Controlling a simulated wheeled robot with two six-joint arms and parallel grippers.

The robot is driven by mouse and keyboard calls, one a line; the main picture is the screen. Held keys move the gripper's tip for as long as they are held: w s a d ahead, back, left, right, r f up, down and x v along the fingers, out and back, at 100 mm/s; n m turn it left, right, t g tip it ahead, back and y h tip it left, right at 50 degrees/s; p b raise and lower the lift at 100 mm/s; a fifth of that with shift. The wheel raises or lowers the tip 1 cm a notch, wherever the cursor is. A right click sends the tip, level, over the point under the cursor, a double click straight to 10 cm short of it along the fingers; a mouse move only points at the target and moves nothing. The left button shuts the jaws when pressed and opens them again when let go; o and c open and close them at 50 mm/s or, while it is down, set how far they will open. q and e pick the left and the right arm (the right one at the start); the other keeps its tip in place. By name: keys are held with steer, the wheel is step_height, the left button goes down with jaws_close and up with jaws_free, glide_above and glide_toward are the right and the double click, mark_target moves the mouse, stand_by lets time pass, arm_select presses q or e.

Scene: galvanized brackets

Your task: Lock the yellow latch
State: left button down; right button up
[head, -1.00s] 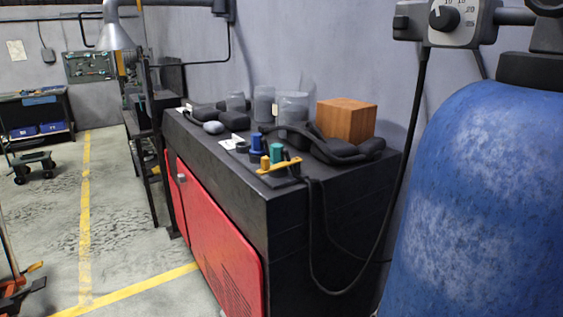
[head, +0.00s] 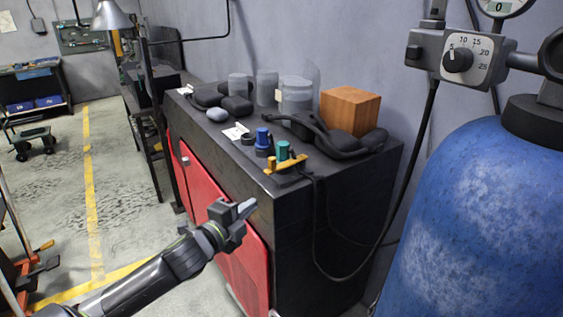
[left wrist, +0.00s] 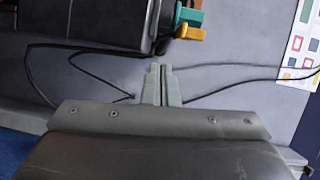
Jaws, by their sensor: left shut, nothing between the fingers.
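The yellow latch (head: 287,164) lies at the near right corner of the black cabinet top, just beside a teal knob (head: 282,151). A blue knob (head: 262,139) stands a little to the left. My left gripper (head: 249,207) is shut and empty, in front of the cabinet and lower than the latch in the head view. In the left wrist view its closed fingers (left wrist: 161,82) point up the picture. There the yellow latch (left wrist: 191,33) and the teal knob (left wrist: 187,14) show above and right of the fingertips, apart from them. My right gripper is not in view.
Behind the latch lie a black headset (head: 325,140) and a wooden block (head: 350,110), with clear cylinders (head: 296,92) to the left. A black cable hangs down the cabinet's right end. A large blue tank (head: 470,210) stands at the right.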

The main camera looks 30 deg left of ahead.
arm_select(q)
steer(key=d+r+m+h, duration=0.2)
steer(key=d+r, duration=0.1)
steer(key=r, duration=0.2)
steer(key=p, duration=0.3)
glide_toward(277, 171)
steer(key=w+d+r, duration=0.2)
steer(key=w+d, duration=0.4)
steer(key=a, duration=0.1)
steer(key=a+p, duration=0.1)
steer(key=shift+w+a+r+t, duration=0.1)
steer(key=shift+w+a+t, duration=0.05)
steer(key=shift+a+t, duration=0.25)
steer(key=shift+w+a+p, duration=0.1)
steer(key=shift+a+p, duration=0.3)
steer(key=shift+a, duration=0.35)
